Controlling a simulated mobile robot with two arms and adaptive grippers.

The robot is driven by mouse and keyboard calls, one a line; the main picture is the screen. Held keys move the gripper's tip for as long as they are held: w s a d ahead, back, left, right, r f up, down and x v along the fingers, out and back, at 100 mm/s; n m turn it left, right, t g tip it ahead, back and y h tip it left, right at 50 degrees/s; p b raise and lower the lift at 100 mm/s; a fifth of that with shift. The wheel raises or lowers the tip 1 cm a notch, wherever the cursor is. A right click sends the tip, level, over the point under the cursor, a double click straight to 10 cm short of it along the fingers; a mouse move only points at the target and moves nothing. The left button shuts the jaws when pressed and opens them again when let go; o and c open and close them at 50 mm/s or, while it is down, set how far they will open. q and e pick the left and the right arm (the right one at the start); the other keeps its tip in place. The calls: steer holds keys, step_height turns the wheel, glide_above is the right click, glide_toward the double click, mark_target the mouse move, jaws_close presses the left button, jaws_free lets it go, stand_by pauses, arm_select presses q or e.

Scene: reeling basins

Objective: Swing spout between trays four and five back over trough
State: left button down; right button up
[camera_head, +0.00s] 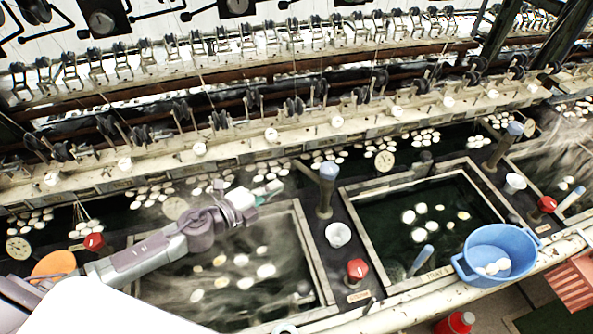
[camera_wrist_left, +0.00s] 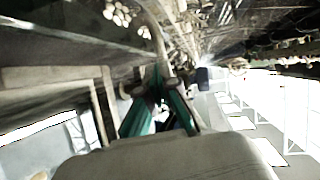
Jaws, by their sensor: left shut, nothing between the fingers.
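A spout post with a blue-grey top (camera_head: 329,172) stands upright on the dark strip between the two nearest trays. I cannot read which numbers those trays carry. My left gripper (camera_head: 272,187) reaches in from the left over the far edge of the left tray (camera_head: 304,235), left of the post and apart from it. Its teal fingers are shut and empty. In the left wrist view the fingers (camera_wrist_left: 160,88) come together beside a pale bar, and a blue-grey top (camera_wrist_left: 203,76) shows beyond them. My right gripper is not in view.
The right tray (camera_head: 372,238) holds white cocoons. A white cup (camera_head: 338,235) and a red knob (camera_head: 357,269) sit between the trays. A blue basin (camera_head: 497,251) stands at front right. The long rail of reeling guides (camera_head: 270,135) runs behind the trough.

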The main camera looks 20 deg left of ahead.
mark_target(304, 172)
arm_select(q)
steer(key=p+x, duration=0.1)
steer(key=x, duration=0.7)
steer(key=shift+w+d+f, duration=0.1)
steer(key=shift+w, duration=0.05)
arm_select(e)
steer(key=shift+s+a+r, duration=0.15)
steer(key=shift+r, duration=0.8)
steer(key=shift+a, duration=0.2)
